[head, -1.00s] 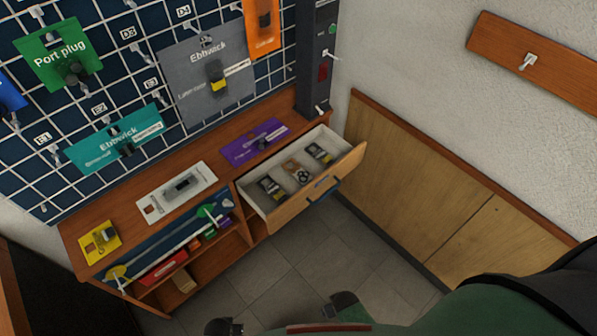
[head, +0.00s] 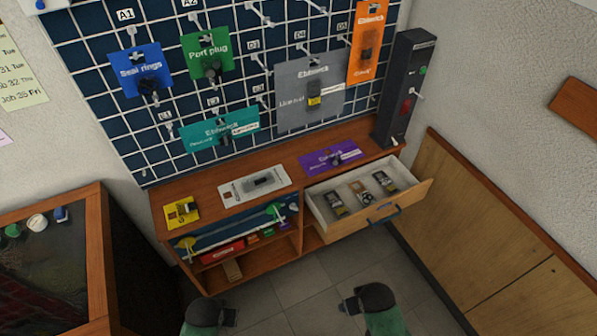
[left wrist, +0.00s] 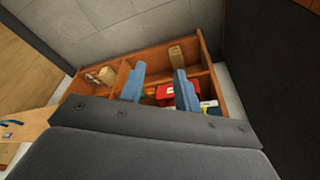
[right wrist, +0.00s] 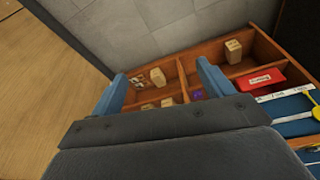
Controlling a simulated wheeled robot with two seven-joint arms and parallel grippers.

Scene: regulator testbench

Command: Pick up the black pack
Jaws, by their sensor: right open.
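I cannot make out a pack with a plainly black card. Small dark-and-yellow items lie in the open drawer (head: 322,221), one at its left (head: 336,204) and one at its right (head: 385,182), with a brown-and-white item (head: 360,190) between them. My left gripper (head: 230,316) and right gripper (head: 350,302) are low in the head view, over the floor, well apart from the drawer. In the left wrist view the left gripper (left wrist: 160,87) has its blue fingers apart with nothing between them. In the right wrist view the right gripper (right wrist: 160,88) is open and empty.
Coloured packs hang on the pegboard, among them a grey pack (head: 296,100). Yellow (head: 180,211), white (head: 240,192) and purple (head: 322,162) packs lie on the counter. The drawer juts out. A dark-topped cabinet (head: 95,270) stands left. The floor (head: 300,290) is clear.

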